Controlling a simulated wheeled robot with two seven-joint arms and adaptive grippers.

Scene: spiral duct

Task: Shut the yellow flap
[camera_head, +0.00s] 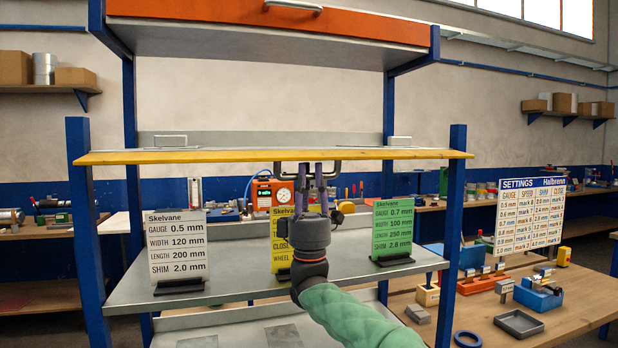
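The yellow flap (220,156) shows almost edge-on as a long, thin board across the upper bench frame, level, with its front edge toward me. A dark bar handle (278,174) hangs just under its middle. My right gripper (311,168) points up at the middle of the flap, its fingertips close to the handle and the flap's underside. Its two fingers stand near each other with a narrow gap. I cannot tell whether they touch the handle or the flap. My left gripper is not in view.
Blue posts (457,230) flank the flap. A grey shelf (240,283) below bears a white card (177,245), a yellow card (281,255) partly behind my gripper, and a green card (393,228). An orange shutter (270,25) is above. A wooden table (585,305) with tools stands right.

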